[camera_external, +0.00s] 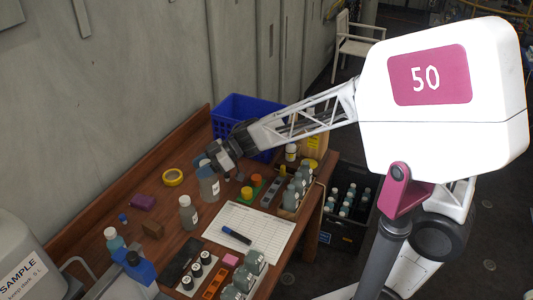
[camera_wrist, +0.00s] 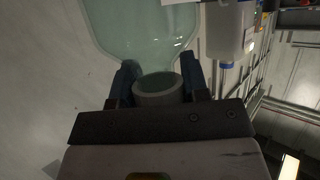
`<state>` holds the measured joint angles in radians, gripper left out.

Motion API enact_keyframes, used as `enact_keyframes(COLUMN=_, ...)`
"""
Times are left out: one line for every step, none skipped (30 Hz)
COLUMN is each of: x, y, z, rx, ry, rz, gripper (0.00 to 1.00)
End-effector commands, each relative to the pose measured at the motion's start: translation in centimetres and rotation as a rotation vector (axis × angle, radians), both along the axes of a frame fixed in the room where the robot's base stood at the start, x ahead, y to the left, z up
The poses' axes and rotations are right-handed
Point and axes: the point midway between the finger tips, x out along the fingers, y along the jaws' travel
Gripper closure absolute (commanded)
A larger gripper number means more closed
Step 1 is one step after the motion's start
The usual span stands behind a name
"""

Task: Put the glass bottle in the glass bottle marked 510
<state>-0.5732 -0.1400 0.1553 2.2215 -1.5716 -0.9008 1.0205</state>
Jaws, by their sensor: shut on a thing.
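My gripper (camera_external: 217,158) is over the wooden workbench, shut on the neck of a pale, translucent glass bottle (camera_external: 208,186). In the wrist view the bottle's greenish body (camera_wrist: 140,28) fills the upper left, and its neck and round mouth lie between the two dark fingers of my gripper (camera_wrist: 158,78). I cannot tell whether the bottle touches the bench. A similar grey bottle (camera_external: 188,213) with a white cap stands just in front of it. Several grey bottles (camera_external: 299,187) stand in a wooden tray at the right. No marking 510 is readable.
A white printed sheet (camera_external: 260,228) lies mid-bench. A yellow tape roll (camera_external: 173,177), purple block (camera_external: 143,202) and brown block (camera_external: 153,230) lie left. A blue crate (camera_external: 243,112) is behind; a dark crate (camera_external: 345,225) of bottles is right.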

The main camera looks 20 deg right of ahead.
Motion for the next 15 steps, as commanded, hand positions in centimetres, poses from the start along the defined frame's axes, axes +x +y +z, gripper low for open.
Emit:
enact_keyframes(x=-0.8, y=-0.6, z=-0.1, rx=0.001, ry=0.000, rz=0.023, gripper=1.00)
enact_keyframes(x=-1.1, y=-0.9, z=-0.2, rx=0.001, ry=0.000, rz=0.036, gripper=1.00)
enact_keyframes(x=-1.6, y=-1.3, z=-0.3, rx=0.001, ry=-0.001, rz=0.053, gripper=1.00)
enact_keyframes(x=-2.0, y=-1.5, z=-0.4, rx=0.001, ry=-0.001, rz=0.063, gripper=1.00)
enact_keyframes(x=-2.3, y=-1.8, z=-0.4, rx=0.001, ry=-0.001, rz=0.073, gripper=1.00)
enact_keyframes(x=-2.6, y=-2.0, z=-0.6, rx=0.001, ry=0.000, rz=0.085, gripper=1.00)
enact_keyframes(x=-2.8, y=-2.2, z=-0.6, rx=0.001, ry=-0.001, rz=0.092, gripper=1.00)
enact_keyframes(x=-3.0, y=-2.3, z=-0.7, rx=0.000, ry=-0.001, rz=0.098, gripper=1.00)
enact_keyframes(x=-3.2, y=-2.5, z=-0.7, rx=0.001, ry=-0.001, rz=0.104, gripper=1.00)
enact_keyframes(x=-3.3, y=-2.5, z=-0.8, rx=0.001, ry=-0.001, rz=0.109, gripper=1.00)
enact_keyframes(x=-3.4, y=-2.6, z=-0.8, rx=0.001, ry=-0.001, rz=0.111, gripper=1.00)
enact_keyframes(x=-3.5, y=-2.7, z=-0.8, rx=0.001, ry=-0.001, rz=0.114, gripper=1.00)
enact_keyframes(x=-3.5, y=-2.7, z=-0.8, rx=0.001, ry=-0.001, rz=0.115, gripper=1.00)
enact_keyframes(x=-3.6, y=-2.7, z=-0.8, rx=0.001, ry=-0.001, rz=0.116, gripper=1.00)
enact_keyframes(x=-3.6, y=-2.7, z=-0.8, rx=0.001, ry=-0.001, rz=0.116, gripper=1.00)
